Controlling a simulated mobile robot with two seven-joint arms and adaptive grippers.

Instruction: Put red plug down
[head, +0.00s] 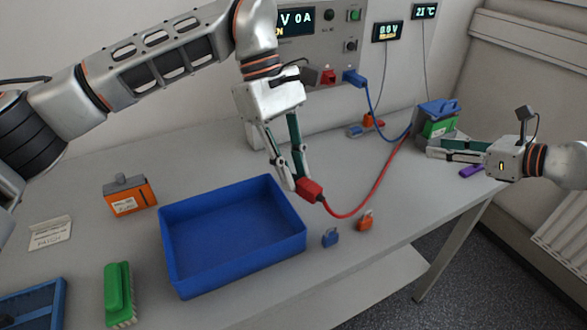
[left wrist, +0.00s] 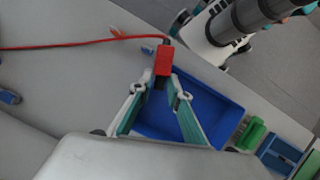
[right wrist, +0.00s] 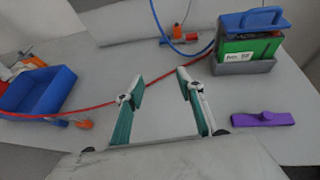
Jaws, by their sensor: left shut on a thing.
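The red plug (head: 310,189) is held between the fingertips of my left gripper (head: 296,182), just above or at the back right rim of the blue tray; I cannot tell whether it touches the table. In the left wrist view the red plug (left wrist: 164,60) sits between the shut fingers, and its red cable runs off to the left. In the head view the red cable (head: 375,187) curves right to the battery (head: 438,120). My right gripper (right wrist: 160,90) is open and empty, near the battery; its fingers stand apart in the right wrist view.
An empty blue tray (head: 170,254) stands mid-table. Small blue (head: 330,238) and orange (head: 365,222) padlocks lie near the front edge. An orange box (head: 130,198), a green brush (head: 119,293) and a purple object (right wrist: 262,119) also lie around. The cycler panel (head: 335,45) with a blue plug is behind.

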